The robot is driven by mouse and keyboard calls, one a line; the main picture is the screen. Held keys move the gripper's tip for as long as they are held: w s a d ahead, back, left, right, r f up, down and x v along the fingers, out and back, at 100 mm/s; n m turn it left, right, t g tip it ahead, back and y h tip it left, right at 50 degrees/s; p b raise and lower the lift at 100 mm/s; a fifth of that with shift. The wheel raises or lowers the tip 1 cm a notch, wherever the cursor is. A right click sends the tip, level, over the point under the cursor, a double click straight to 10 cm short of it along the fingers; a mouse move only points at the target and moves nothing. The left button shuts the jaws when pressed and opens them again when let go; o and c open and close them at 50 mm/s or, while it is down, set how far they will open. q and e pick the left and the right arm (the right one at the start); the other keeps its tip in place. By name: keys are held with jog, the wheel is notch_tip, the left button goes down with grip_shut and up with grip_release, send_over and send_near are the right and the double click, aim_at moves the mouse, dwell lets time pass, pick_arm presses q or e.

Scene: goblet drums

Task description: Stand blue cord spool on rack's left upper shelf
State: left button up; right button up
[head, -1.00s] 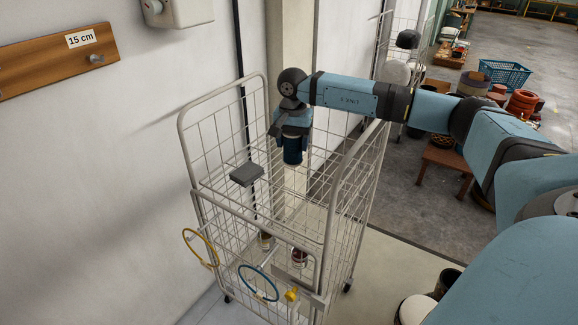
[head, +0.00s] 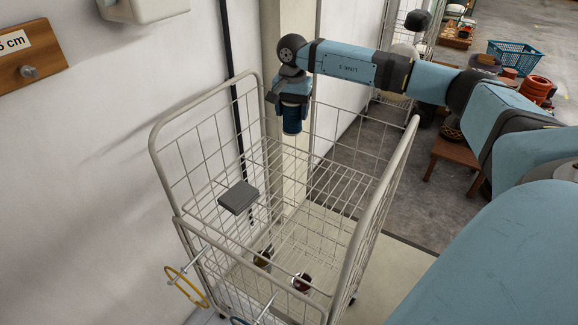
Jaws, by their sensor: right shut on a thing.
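My right gripper (head: 291,101) points down over the wire rack (head: 409,140) and is shut on the blue cord spool (head: 292,123). The dark blue spool hangs below the jaws, its upper part hidden by them. It is seen against the pale post behind the rack, near the rack's far side. I cannot tell its exact height above the wire shelf (head: 335,183), and no contact with the shelf shows. My left gripper is not in view.
A grey block (head: 238,197) is at the rack's left side. A dark spool (head: 263,256) and a dark red one (head: 301,282) are lower inside. A yellow ring (head: 186,287) hangs on the front. The wall is close on the left; a wooden stool (head: 449,155) stands right.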

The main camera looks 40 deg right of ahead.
jog(key=shift+w+d+f, duration=0.1)
jog(key=shift+f, duration=0.05)
notch_tip(320, 180, down, 19)
jog(key=p, duration=0.4)
jog(key=shift+f, duration=0.25)
jog(key=shift+f, duration=0.2)
jog(key=o, duration=1)
jog(key=shift+r, duration=0.1)
jog(key=shift+r, duration=0.1)
